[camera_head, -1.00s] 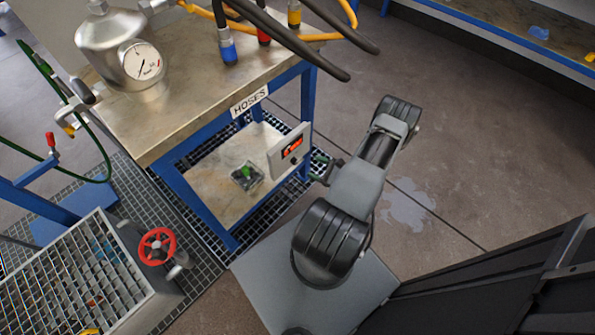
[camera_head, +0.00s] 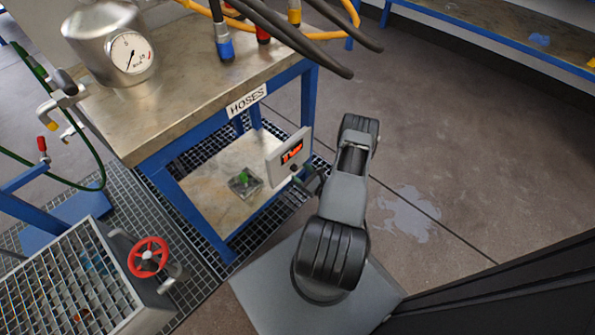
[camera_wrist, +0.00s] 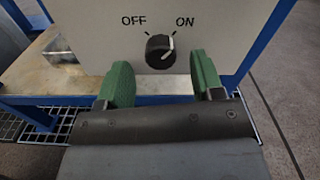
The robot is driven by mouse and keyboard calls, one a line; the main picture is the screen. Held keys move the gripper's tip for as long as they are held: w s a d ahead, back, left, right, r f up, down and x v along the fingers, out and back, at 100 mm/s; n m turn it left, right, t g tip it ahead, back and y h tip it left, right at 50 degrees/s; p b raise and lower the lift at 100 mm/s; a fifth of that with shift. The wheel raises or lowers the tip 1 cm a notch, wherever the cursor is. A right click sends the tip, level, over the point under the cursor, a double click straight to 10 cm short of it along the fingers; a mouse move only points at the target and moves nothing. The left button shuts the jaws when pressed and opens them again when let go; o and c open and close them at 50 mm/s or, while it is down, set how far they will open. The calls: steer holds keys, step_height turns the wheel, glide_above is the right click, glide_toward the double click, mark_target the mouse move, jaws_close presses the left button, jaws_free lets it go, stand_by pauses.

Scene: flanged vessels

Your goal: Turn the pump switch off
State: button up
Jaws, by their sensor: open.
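The pump switch (camera_wrist: 160,51) is a round black knob with a white pointer line on a pale panel (camera_wrist: 98,52), with OFF printed at its upper left and ON at its upper right. Its pointer leans toward ON. My gripper (camera_wrist: 164,80) has green fingers, open, one to the left and one to the right below the knob, apart from it.
The blue-framed table (camera_head: 170,110) bears a metal vessel with a gauge (camera_head: 130,53) and hoses. A red handwheel (camera_head: 148,257) is at lower left. Floor at right is open.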

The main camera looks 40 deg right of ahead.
steer(key=shift+w+a, duration=0.25)
steer(key=shift+w, duration=1.05)
steer(key=shift+c, duration=0.2)
steer(key=c, duration=0.9)
